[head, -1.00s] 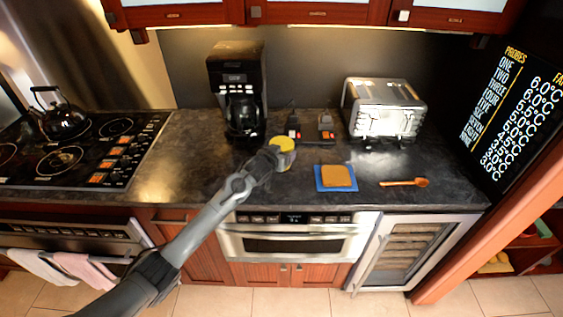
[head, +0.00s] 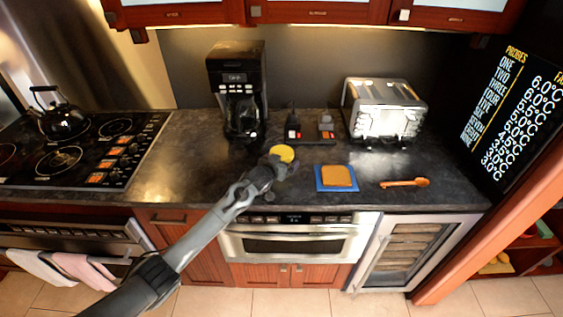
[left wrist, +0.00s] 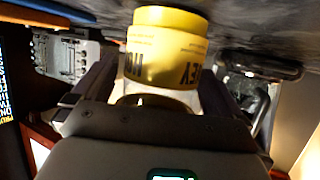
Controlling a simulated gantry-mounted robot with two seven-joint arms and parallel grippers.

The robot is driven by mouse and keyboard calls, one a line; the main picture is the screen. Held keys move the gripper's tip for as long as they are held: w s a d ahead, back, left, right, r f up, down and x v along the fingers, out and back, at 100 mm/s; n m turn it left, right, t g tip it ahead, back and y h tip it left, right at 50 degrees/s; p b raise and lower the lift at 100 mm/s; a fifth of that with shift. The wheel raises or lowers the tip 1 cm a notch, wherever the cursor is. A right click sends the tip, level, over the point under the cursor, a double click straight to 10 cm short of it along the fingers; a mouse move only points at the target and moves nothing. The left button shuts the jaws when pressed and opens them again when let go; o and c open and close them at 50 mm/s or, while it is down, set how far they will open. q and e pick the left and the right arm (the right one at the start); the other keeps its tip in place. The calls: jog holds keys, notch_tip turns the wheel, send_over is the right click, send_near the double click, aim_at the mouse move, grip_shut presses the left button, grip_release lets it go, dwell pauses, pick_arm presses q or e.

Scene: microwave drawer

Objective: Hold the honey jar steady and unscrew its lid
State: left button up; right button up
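The honey jar, with its yellow lid (head: 282,153), is on or just above the dark countertop in front of the coffee maker. My left gripper (head: 272,165) is at the jar, reaching in from the front left. In the left wrist view, the yellow jar (left wrist: 165,60) with dark lettering sits between my two fingers (left wrist: 160,95), one on each side, and they appear shut on it. Part of the jar is hidden behind the gripper body. I cannot tell whether the jar touches the counter. My right gripper is not in view.
A bread slice (head: 338,175) on a blue board (head: 336,188) and a wooden spoon (head: 405,183) lie right of the jar. The coffee maker (head: 238,85) and toaster (head: 384,108) stand behind. The counter left of the jar is clear up to the stove (head: 80,150).

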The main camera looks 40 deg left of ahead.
pick_arm(q)
jog(key=shift+r, duration=0.15)
jog(key=shift+s+d+r, duration=0.1)
jog(key=shift+s+r, duration=0.15)
jog(key=shift+s, duration=0.15)
jog(key=p+v, duration=0.2)
jog(key=v, duration=0.9)
jog(key=s+d+f+m+g+h, duration=0.2)
jog(key=s+d+f+g, duration=0.2)
jog(key=s+d+f, duration=0.75)
jog(key=s+d+m+g+h, duration=0.1)
jog(key=s+d+m+g, duration=0.3)
jog(key=s, duration=0.8)
jog(key=s+d+n+g+h, duration=0.1)
jog(key=s+d, duration=0.5)
jog(key=s, duration=0.6)
notch_tip(320, 180, up, 28)
jog(key=p, duration=2.8)
jog(key=shift+a, duration=0.2)
